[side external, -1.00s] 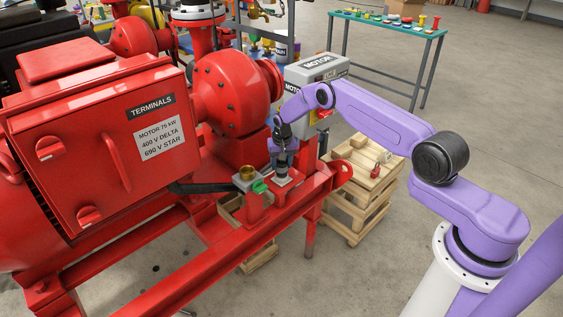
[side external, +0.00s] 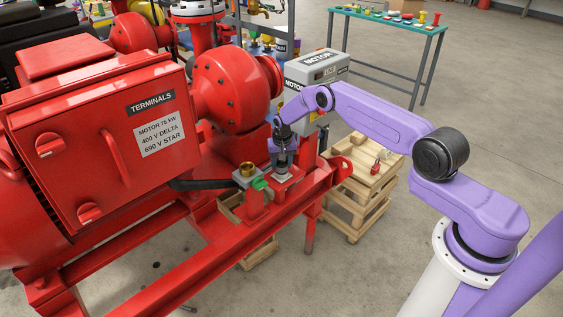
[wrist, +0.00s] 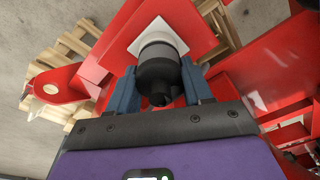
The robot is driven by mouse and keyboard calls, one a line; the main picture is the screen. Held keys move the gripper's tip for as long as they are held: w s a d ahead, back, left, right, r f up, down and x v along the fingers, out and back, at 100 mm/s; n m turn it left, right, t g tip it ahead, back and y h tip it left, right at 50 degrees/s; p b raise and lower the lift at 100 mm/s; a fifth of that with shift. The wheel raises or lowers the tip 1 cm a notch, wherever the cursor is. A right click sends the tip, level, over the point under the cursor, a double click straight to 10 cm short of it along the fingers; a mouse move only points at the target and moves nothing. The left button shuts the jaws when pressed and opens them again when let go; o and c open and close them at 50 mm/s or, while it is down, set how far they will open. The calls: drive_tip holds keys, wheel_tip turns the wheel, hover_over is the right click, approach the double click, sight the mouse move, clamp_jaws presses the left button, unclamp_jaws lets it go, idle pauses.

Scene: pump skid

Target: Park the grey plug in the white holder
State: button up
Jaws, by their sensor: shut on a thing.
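The grey plug (wrist: 159,72), a dark stubby cylinder, sits between my gripper's two blue-grey fingers in the wrist view. My gripper (wrist: 160,88) is shut on it. The white holder (wrist: 184,35) shows as a pale square plate directly behind the plug, on a red bracket. In the side view my gripper (side external: 283,158) points down over this plate, with the plug upright and low at it. The plug hides the plate's middle, so I cannot tell whether its end is inside the holder or just above it.
Just left of the holder, a grey box with a brass fitting (side external: 246,169) and a green part (side external: 260,184) stands on the red skid. The terminal box (side external: 100,140) and red pump casing (side external: 230,90) are close by. Wooden pallets (side external: 365,185) stand to the right.

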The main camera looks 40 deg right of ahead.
drive_tip(key=shift+f, duration=0.1)
drive_tip(key=o, duration=1.3)
drive_tip(key=shift+c, duration=0.2)
wheel_tip(320, 180, up, 17)
drive_tip(key=s+a, duration=0.1)
drive_tip(key=shift+s, duration=0.4)
drive_tip(key=shift+a+r, duration=0.15)
drive_tip(key=shift+r, duration=0.05)
